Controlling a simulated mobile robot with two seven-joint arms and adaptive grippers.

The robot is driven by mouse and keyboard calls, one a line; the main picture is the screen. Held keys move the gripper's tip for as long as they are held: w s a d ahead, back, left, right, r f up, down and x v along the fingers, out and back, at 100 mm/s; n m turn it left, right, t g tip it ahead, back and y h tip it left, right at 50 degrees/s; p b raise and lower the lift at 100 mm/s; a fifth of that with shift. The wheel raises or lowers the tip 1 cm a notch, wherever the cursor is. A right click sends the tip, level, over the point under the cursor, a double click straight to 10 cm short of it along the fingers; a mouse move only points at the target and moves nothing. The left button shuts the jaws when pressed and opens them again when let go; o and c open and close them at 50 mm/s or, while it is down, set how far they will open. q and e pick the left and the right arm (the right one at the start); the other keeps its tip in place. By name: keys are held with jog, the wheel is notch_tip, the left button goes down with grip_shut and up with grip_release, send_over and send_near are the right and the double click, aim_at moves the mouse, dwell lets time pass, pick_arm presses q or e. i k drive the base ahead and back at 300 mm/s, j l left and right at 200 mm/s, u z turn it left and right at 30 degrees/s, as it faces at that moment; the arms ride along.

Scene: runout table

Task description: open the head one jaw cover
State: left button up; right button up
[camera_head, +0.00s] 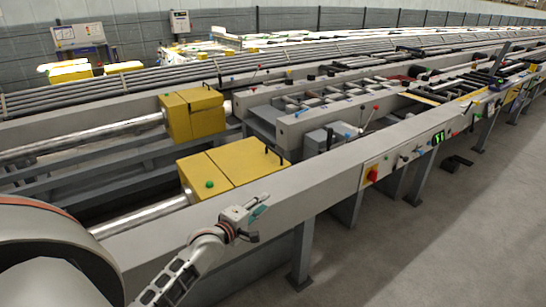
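Two yellow covers sit on the machine's left part. The near yellow cover (235,164) has a green button on its left part and a black handle at its right end. The far yellow cover (192,114) also has a green button on top. Both look closed; no marking shows which one is head one. A shiny round bar runs into each from the left. My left gripper (256,208) is in front of the near cover, over the machine's front rail, apart from the cover's handle. Its finger opening is too small to tell. My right gripper is not in view.
The long grey front rail (330,170) runs from lower left to upper right. It carries a control panel with a red switch (372,175). Grey legs stand under it. The concrete floor (450,250) at lower right is mostly clear.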

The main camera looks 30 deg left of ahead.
aim_at(244, 162)
jog(key=i+j, duration=0.85)
